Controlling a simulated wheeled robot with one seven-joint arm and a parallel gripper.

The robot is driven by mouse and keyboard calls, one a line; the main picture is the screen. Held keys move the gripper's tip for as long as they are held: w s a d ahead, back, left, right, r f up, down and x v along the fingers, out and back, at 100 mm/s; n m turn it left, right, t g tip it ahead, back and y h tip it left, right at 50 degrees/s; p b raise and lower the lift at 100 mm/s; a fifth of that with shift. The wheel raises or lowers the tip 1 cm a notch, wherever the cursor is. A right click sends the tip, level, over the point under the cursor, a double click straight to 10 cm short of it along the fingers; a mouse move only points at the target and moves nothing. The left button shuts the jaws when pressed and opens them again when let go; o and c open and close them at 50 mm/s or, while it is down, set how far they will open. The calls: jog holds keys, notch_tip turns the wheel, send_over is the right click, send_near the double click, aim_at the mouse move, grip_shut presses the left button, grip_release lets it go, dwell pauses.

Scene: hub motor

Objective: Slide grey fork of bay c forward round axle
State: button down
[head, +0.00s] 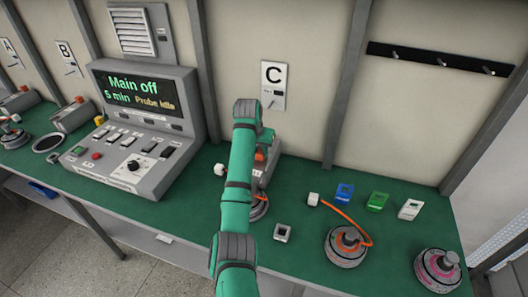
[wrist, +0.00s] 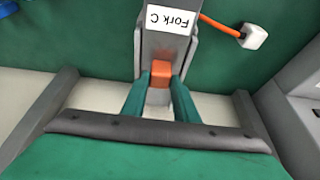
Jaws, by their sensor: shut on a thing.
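The grey fork unit of bay C carries a "Fork C" label (wrist: 172,20) and has an orange block (wrist: 161,71) on it. My gripper (wrist: 160,84) is shut on the orange block, one teal finger on each side. In the head view, my arm hides most of the bay C fork (head: 267,172); some grey body and orange show beside the arm. A round motor (head: 260,208) at bay C is partly seen behind my arm. Its axle and the fork's slot are hidden, so I cannot tell how they sit together.
An orange cable ends in a white plug (wrist: 254,36) beside the fork. A grey control console (head: 145,125) stands to the left. On the right are small blue (head: 344,193), green (head: 377,201) and white (head: 410,209) blocks, and two motors (head: 346,246) (head: 438,270).

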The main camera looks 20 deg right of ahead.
jog(key=shift+s+a+f, duration=0.1)
jog(key=shift+s, duration=0.05)
jog(key=c, duration=1.4)
grip_release()
jog(key=shift+a+r, duration=0.1)
jog(key=shift+r, duration=0.15)
jog(key=v, duration=1)
jog(key=shift+r, duration=0.2)
jog(key=shift+d, duration=0.2)
